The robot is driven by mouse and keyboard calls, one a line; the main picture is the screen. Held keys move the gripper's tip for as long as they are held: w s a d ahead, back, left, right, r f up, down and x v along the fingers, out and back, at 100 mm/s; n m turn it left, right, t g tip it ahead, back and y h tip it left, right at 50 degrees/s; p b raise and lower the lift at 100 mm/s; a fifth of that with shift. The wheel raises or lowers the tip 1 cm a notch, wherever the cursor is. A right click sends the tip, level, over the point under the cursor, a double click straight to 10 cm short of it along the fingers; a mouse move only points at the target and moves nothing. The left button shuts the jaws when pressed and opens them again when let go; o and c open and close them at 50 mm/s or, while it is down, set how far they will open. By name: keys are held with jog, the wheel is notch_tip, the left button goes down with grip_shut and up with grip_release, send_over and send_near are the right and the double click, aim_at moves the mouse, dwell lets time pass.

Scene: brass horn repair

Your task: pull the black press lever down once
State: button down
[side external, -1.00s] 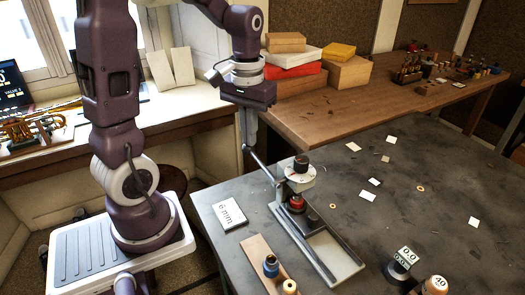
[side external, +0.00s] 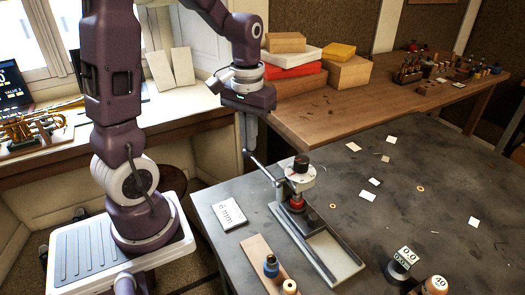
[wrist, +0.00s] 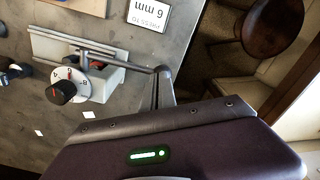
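The press (side external: 298,190) stands on the grey table with a dial head and a red part under it. Its lever (side external: 262,168) slants from the head up to the left and ends at a dark knob. In the wrist view the lever (wrist: 125,63) runs from the press to the knob (wrist: 162,70). My gripper (side external: 249,151) points down, its tips at the knob end of the lever. The fingers look closed together with no clear gap. The tips overlap the knob in both views; whether they touch it is hard to tell.
A card reading 6 mm (side external: 228,217) lies left of the press. A wooden strip with small knobbed tools (side external: 272,264) lies in front. Weights (side external: 403,263), small white cards and rings are spread to the right. Boxes (side external: 297,68) stand on the rear bench.

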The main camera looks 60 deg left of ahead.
jog(key=shift+f, duration=0.3)
dwell(0.5)
notch_tip(320, 180, up, 9)
dwell(1.0)
jog(key=shift+f, duration=0.1)
jog(key=s+d+r+m+t, duration=0.1)
jog(key=s+d+m+t, duration=0.4)
jog(key=s+d, duration=0.6)
jog(key=shift+s+d+r+m+t, duration=0.2)
jog(key=shift+d+r+m+t, duration=0.1)
jog(key=shift+d+r+m, duration=0.15)
